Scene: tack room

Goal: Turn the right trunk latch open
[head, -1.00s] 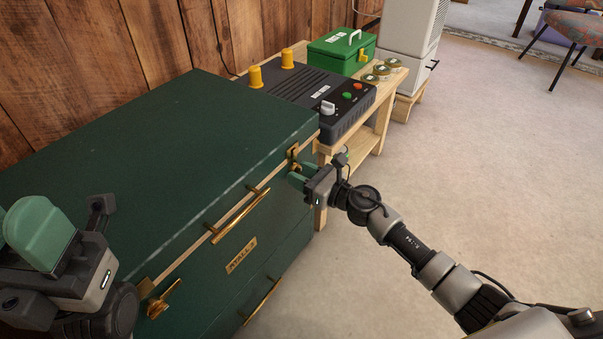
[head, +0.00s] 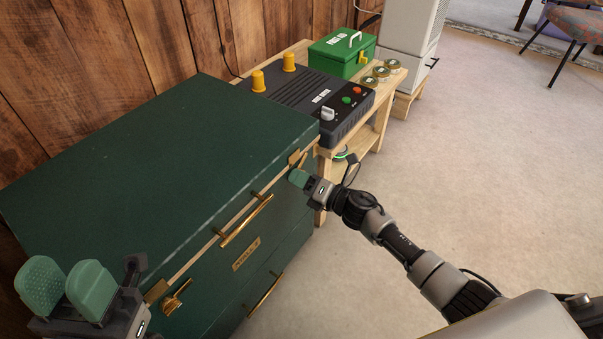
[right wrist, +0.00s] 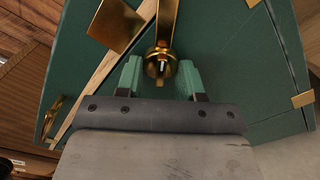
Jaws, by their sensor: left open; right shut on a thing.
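The dark green trunk (head: 140,150) with brass fittings fills the left of the head view, its lid down. The right trunk latch (head: 304,160) is brass and sits at the far end of the front, partly hidden by my gripper. My right gripper (head: 296,178) is at this latch. In the right wrist view the latch's round brass hub (right wrist: 160,68) lies between my two green fingers, with a brass lever running up from it beside a square brass plate (right wrist: 118,25). My left gripper (head: 64,290) is open and empty at lower left, near the left latch (head: 177,297).
A brass handle (head: 247,220) and a name plate (head: 246,253) are on the trunk's front. Beyond the trunk, a wooden bench (head: 372,130) holds a black control box (head: 320,100) and a green case (head: 343,53). The floor at right is clear.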

